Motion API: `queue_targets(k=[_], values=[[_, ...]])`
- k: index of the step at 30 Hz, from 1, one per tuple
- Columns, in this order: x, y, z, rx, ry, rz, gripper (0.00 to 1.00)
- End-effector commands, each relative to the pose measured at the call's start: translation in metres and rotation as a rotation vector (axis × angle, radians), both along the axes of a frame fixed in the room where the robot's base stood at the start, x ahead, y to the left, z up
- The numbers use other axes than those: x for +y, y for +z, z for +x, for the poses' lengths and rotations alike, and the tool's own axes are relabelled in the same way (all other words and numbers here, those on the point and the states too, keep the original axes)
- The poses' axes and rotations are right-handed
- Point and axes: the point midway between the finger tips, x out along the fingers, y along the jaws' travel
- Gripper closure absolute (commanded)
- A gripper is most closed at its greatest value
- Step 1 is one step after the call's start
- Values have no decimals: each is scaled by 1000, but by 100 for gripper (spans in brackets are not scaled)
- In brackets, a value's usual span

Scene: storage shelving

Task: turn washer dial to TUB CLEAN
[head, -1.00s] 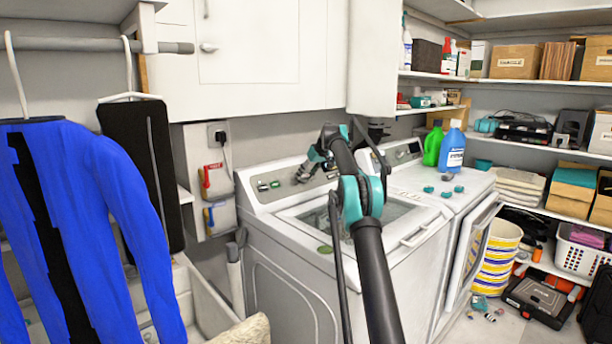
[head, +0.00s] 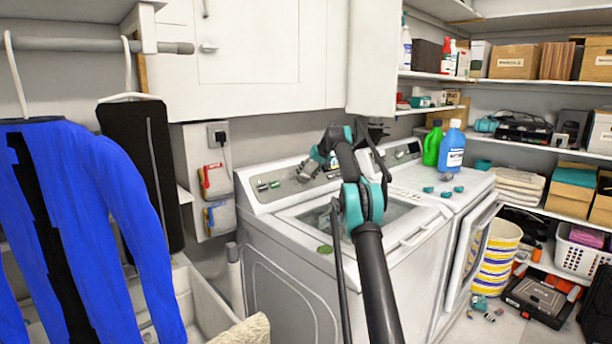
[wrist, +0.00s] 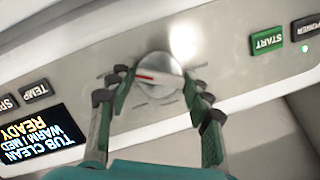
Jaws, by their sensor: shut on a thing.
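The white top-loading washer (head: 285,262) stands in the middle of the head view, its control panel along the back. In the wrist view its round silver dial (wrist: 160,76) has a red pointer mark. My gripper (wrist: 156,84) has its two fingers on either side of the dial, shut on it. The display (wrist: 40,135) appears upside down in the wrist view and reads TUB CLEAN, WARM, MED, READY. In the head view my gripper (head: 308,172) is at the panel, and the dial is too hidden to make out.
A green START button (wrist: 268,42) and a POWER button (wrist: 305,27) sit right of the dial in the wrist view, with a TEMP button (wrist: 35,92) to the left. A second machine with green and blue bottles (head: 451,150) stands right. White cabinets (head: 262,55) hang above.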

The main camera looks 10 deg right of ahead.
Motion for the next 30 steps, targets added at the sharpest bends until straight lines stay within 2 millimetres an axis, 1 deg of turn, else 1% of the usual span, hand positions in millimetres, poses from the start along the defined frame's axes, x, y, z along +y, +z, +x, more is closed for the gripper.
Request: queue_targets(k=[6, 7, 11, 12, 20, 23, 26, 30], values=[[0, 0, 0, 1, 0, 0, 79], [0, 0, 0, 1, 0, 0, 47], [0, 0, 0, 0, -1, 0, 30], [0, 0, 0, 0, 0, 0, 29], [0, 0, 0, 0, 0, 0, 29], [-3, 4, -2, 0, 0, 0, 29], [-8, 14, -7, 0, -1, 1, 29], [-21, 35, -18, 0, -2, 1, 29]])
